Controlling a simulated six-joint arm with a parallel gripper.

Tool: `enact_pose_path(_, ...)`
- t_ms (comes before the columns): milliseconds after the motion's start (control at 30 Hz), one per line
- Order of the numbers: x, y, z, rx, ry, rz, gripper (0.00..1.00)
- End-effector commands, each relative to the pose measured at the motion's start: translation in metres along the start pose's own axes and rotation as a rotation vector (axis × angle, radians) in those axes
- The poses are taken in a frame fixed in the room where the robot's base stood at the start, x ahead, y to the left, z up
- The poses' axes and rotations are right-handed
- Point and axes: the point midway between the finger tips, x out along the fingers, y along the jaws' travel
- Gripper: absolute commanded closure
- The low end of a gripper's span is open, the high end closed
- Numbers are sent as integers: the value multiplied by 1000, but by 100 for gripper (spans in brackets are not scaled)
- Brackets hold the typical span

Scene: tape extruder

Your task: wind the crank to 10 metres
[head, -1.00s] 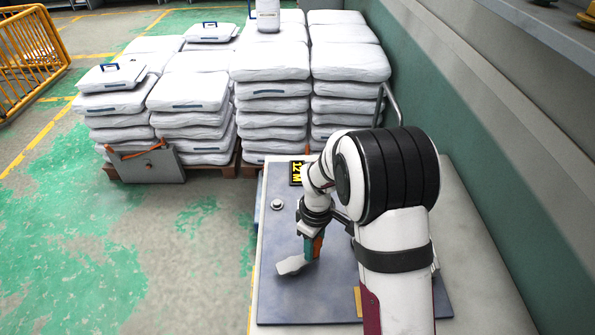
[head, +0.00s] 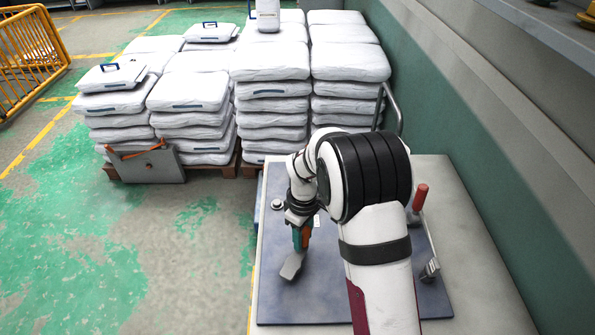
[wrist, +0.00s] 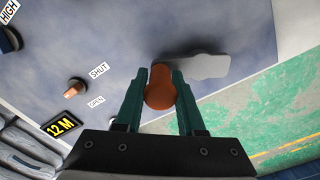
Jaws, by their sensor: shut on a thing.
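My gripper (head: 301,243) is shut on the crank's orange-brown handle (wrist: 160,88), which shows between its two green fingers in the wrist view. The crank's flat grey arm (head: 291,266) runs down and left from the handle over the blue-grey plate; it also shows beyond the gripper in the wrist view (wrist: 210,66). A black display with yellow figures (wrist: 65,126) reads 12 M in the wrist view. My arm hides the display in the head view.
On the plate (head: 320,300), an orange knob (wrist: 76,86) sits between SHUT and OPEN labels. A red-handled lever (head: 419,198) stands right of my arm. Stacked white sacks (head: 270,62) fill the back. A green wall (head: 470,150) runs along the right.

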Motion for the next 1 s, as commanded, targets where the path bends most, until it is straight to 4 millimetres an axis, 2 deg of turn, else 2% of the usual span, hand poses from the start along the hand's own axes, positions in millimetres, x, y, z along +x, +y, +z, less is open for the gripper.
enact_pose_path(167,0,-1,-2,-1,-1,-1,100)
enact_pose_path(400,0,-7,-17,0,-1,-2,100)
enact_pose_path(733,0,-8,-19,0,-2,-3,100)
enact_pose_path(1000,1,-20,-32,1,-4,-5,100)
